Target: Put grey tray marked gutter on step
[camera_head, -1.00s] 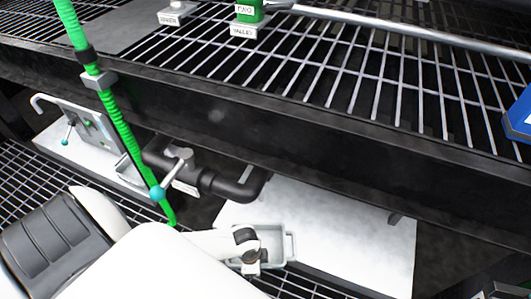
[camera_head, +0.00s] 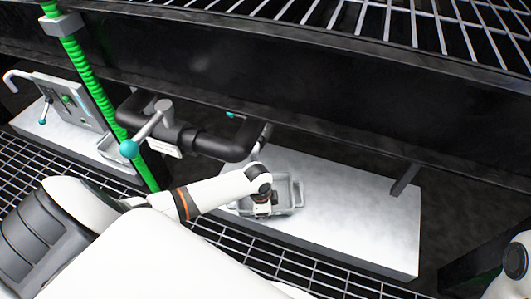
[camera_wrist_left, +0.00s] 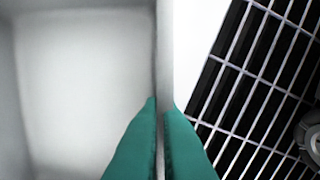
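The grey tray (camera_head: 296,190) is over the left front part of the white step (camera_head: 350,212) in the head view. My left gripper (camera_head: 262,209) is at the tray's near-left side. In the left wrist view, its teal fingers (camera_wrist_left: 160,135) are shut on the tray's wall (camera_wrist_left: 164,50), one on each side. The tray's inside (camera_wrist_left: 85,85) looks empty there. I cannot tell whether the tray's underside touches the step. No marking on the tray is legible. My right gripper is not in view.
A black pipe (camera_head: 205,143) with a teal-tipped valve handle (camera_head: 129,149) is behind and left of the tray. A green hose (camera_head: 95,93) runs down at left. A dark beam (camera_head: 240,75) overhangs the back. The step's right part is clear.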

